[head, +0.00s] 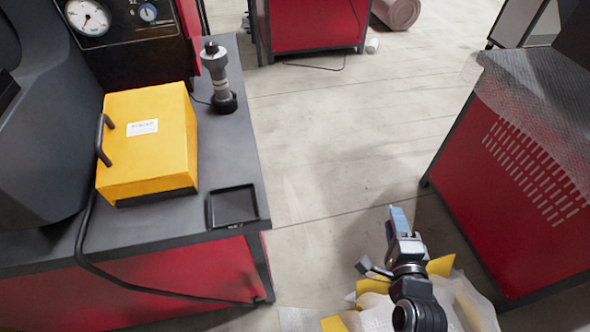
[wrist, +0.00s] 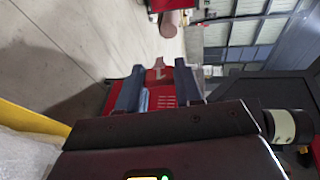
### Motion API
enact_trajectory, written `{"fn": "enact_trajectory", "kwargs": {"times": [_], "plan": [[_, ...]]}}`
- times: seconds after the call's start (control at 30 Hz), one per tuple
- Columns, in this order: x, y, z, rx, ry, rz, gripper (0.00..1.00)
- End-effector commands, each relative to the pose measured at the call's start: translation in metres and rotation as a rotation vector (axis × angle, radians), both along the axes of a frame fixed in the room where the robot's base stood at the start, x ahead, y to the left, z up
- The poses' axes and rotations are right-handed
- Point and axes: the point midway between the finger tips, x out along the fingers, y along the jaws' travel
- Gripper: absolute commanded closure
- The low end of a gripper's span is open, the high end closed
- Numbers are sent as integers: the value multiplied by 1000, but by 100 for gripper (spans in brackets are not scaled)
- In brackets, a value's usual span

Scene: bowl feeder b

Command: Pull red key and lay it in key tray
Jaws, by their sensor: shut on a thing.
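My gripper (head: 397,222) hangs low over the floor at the lower right in the head view, well to the right of the dark bench. In the wrist view my gripper (wrist: 158,88) has its two fingers a gap apart, with a small red piece with a white mark, the red key (wrist: 157,74), between them. Red behind it makes its outline hard to tell. The key cannot be made out in the head view. The key tray (head: 213,212), a shallow black square tray, lies flat near the bench's right front corner and looks empty.
A yellow box with a handle (head: 146,145) stands on the bench left of the tray. A grey post (head: 216,75) stands behind it. A red cabinet (head: 500,200) stands at the right. Yellow and pale sheets (head: 440,266) lie below my gripper. The floor between is clear.

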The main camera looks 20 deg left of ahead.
Motion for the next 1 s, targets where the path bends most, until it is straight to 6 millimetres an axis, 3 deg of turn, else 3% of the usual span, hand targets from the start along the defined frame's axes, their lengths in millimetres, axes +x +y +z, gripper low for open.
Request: {"fn": "enact_trajectory", "kwargs": {"times": [0.13, 0.33, 0.47, 0.6, 0.8, 1.0], "plan": [[9, 46, 24, -21, 67, 114, 100], [4, 123, 63, -79, 181, 328, 100], [-15, 180, 96, -147, 262, 515, 100], [-48, 231, 132, -239, 336, 723, 100], [-94, 271, 169, -362, 398, 958, 100], [-116, 282, 182, -420, 419, 1059, 100]]}}
